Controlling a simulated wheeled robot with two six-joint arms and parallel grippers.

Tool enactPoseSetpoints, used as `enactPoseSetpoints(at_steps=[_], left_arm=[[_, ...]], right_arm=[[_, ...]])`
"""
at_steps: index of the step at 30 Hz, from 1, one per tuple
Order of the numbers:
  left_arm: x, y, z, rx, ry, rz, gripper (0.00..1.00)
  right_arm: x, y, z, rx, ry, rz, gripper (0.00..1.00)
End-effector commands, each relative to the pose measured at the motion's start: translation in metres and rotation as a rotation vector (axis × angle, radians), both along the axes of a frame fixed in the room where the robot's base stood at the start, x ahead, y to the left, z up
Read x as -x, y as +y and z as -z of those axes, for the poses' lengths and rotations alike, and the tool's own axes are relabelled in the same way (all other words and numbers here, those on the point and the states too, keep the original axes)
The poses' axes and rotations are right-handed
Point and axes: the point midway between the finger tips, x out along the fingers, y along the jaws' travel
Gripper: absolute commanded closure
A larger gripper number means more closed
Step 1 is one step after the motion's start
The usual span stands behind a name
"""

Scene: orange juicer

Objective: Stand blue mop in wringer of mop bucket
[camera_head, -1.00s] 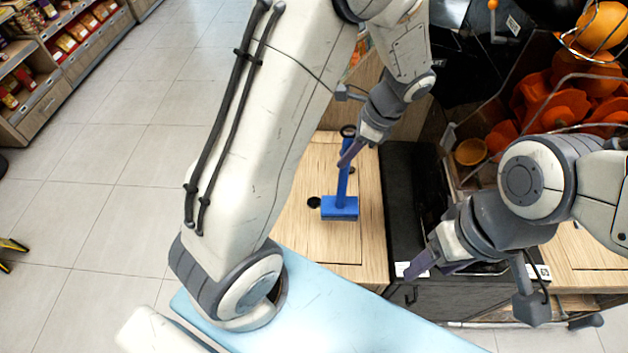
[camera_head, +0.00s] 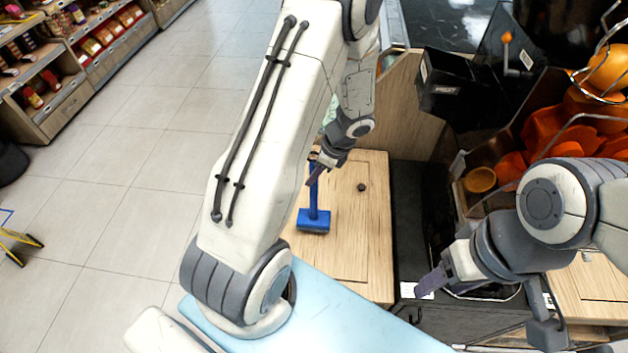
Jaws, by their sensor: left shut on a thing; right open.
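The blue mop (camera_head: 314,220) has a thin upright handle and a flat rectangular head. My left gripper (camera_head: 314,172) is shut on its handle, with the head hanging below. The mop shows over the left part of a wooden counter top (camera_head: 345,250); I cannot tell whether the head touches it. My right gripper (camera_head: 452,284) is open and empty, low at the right beside the dark juicer machine. I cannot make out a mop bucket or wringer in this view.
A yellow-and-black object (camera_head: 20,245), cut off by the left edge, stands on the tiled floor. Shelves (camera_head: 75,55) line the upper left. The juicer (camera_head: 470,90) with orange parts fills the right. Open floor lies left of my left arm.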

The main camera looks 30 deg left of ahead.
Motion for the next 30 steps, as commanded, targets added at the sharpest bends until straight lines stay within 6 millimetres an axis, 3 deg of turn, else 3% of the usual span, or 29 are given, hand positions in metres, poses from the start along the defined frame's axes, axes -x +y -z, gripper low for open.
enactPoseSetpoints(at_steps=[6, 20, 21, 23, 30], left_arm=[[0.001, 0.000, 0.030, 0.001, 0.003, 0.001, 1.00], [0.000, -0.001, 0.040, 0.000, 0.000, 0.001, 1.00], [0.000, -0.001, 0.039, 0.000, 0.000, 0.001, 0.58], [0.000, -0.001, 0.038, 0.000, 0.001, 0.001, 0.40], [0.000, -0.001, 0.038, 0.000, 0.001, 0.001, 0.40]], right_arm=[[0.000, 0.000, -0.004, 0.000, 0.000, -0.001, 0.39], [0.000, 0.000, 0.002, 0.000, 0.000, 0.000, 0.39], [0.000, 0.000, 0.000, 0.000, 0.000, 0.000, 0.39], [0.000, 0.000, 0.000, 0.000, 0.000, 0.000, 0.39], [0.000, 0.000, 0.000, 0.000, 0.000, 0.000, 0.39]])
